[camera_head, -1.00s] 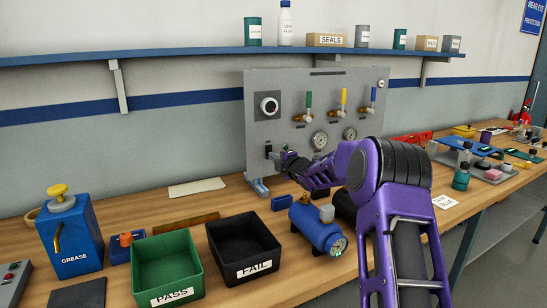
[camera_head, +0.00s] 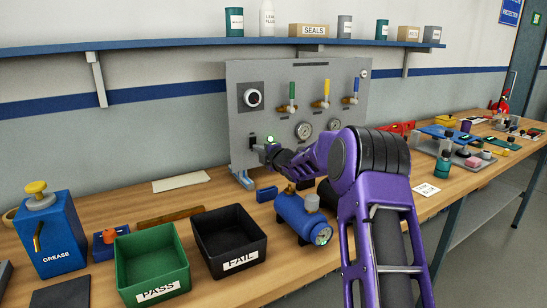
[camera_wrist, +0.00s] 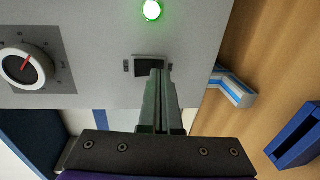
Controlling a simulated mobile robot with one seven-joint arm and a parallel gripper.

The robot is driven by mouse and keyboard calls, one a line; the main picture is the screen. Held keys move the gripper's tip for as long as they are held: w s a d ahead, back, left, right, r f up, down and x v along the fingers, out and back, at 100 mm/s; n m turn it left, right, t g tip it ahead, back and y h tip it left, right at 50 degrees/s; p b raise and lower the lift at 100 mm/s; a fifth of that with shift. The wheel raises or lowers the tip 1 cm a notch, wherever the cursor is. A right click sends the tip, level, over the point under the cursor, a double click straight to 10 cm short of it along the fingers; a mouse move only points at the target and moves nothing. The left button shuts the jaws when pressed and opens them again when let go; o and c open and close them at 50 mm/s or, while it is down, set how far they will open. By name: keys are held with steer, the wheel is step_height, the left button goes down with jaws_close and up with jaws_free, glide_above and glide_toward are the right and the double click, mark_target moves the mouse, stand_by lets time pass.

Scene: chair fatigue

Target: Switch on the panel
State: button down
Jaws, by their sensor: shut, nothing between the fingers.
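The grey panel (camera_head: 285,90) stands upright at the back of the bench. A small black switch (camera_wrist: 149,66) sits low on it, and the tips of my gripper (camera_wrist: 156,74) are shut, empty and at the switch, covering part of it. I cannot tell whether they touch it. A round lamp (camera_wrist: 152,10) beside the switch glows green; it also shows in the head view (camera_head: 270,139). A white dial (camera_wrist: 24,66) with a red pointer is on the panel.
Three valves with coloured levers and two gauges (camera_head: 304,130) are on the panel. A blue tank (camera_head: 302,218), the FAIL bin (camera_head: 229,240) and the PASS bin (camera_head: 152,262) stand in front. A blue shelf (camera_head: 150,45) runs above.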

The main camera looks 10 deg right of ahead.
steer(key=v, duration=1.6)
steer(key=shift+s+d, duration=0.15)
steer(key=shift+s, duration=0.15)
steer(key=shift+r, duration=0.15)
